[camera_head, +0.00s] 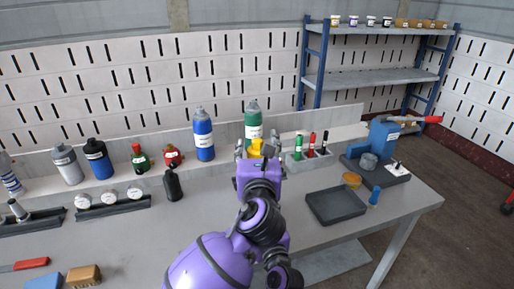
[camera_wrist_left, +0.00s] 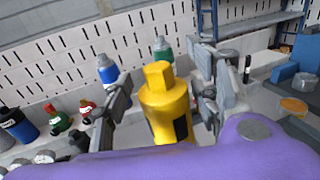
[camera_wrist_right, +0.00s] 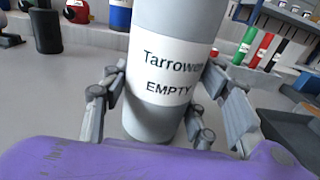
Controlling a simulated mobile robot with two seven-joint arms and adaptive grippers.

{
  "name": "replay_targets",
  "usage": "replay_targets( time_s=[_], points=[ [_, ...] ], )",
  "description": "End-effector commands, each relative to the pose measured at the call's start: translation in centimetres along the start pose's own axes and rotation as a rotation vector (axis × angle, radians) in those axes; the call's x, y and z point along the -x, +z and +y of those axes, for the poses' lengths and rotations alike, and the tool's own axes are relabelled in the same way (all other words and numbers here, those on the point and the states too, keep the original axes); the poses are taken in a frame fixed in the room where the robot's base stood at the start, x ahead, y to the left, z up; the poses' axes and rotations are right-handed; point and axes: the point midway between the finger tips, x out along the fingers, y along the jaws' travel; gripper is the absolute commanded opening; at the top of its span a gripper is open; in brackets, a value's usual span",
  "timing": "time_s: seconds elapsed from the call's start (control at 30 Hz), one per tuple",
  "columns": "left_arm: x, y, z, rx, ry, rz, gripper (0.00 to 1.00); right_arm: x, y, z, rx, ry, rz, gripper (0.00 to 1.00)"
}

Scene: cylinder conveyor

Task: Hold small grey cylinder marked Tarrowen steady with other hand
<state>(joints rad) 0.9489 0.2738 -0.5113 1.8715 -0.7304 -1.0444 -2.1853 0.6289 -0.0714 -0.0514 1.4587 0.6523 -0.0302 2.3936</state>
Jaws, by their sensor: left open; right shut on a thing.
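The grey cylinder (camera_wrist_right: 160,118) fills the middle of the right wrist view. Its white label reads Tarrowen and EMPTY; its top is cut off. My right gripper (camera_wrist_right: 155,95) is shut on it, one finger on each side. My left gripper (camera_wrist_left: 163,95) is open, with its fingers apart on either side of a yellow capped piece (camera_wrist_left: 167,105). In the head view the left gripper (camera_head: 257,162) is at the table's middle, with the yellow piece (camera_head: 257,147) showing above it. I cannot tell whether the yellow piece sits on the grey cylinder. The right gripper is not clear in the head view.
Blue (camera_head: 204,138) and green (camera_head: 252,119) cylinders stand at the back. A pen holder (camera_head: 307,160), an empty dark tray (camera_head: 336,206) and a blue press (camera_head: 383,136) are to the right. A black bottle (camera_head: 173,185) stands to the left.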

Motion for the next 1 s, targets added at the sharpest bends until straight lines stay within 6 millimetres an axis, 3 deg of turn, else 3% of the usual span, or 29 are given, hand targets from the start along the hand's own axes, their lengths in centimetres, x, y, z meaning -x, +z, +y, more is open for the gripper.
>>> replay_targets(
  time_s=[0.37,0.8,1.0],
  points=[
    [-0.08,-0.03,0.17,-0.003,-0.041,-0.001,0.55,-0.02,0.02,0.05,0.0,0.001,0.0,0.23],
    [-0.1,-0.02,0.24,-0.008,-0.447,0.0,0.55,-0.02,0.02,0.07,0.0,0.001,0.0,0.23],
    [0.0,-0.05,0.01,0.0,-0.529,0.001,0.55,-0.02,0.02,0.08,0.0,0.001,0.0,0.23]
  ],
)
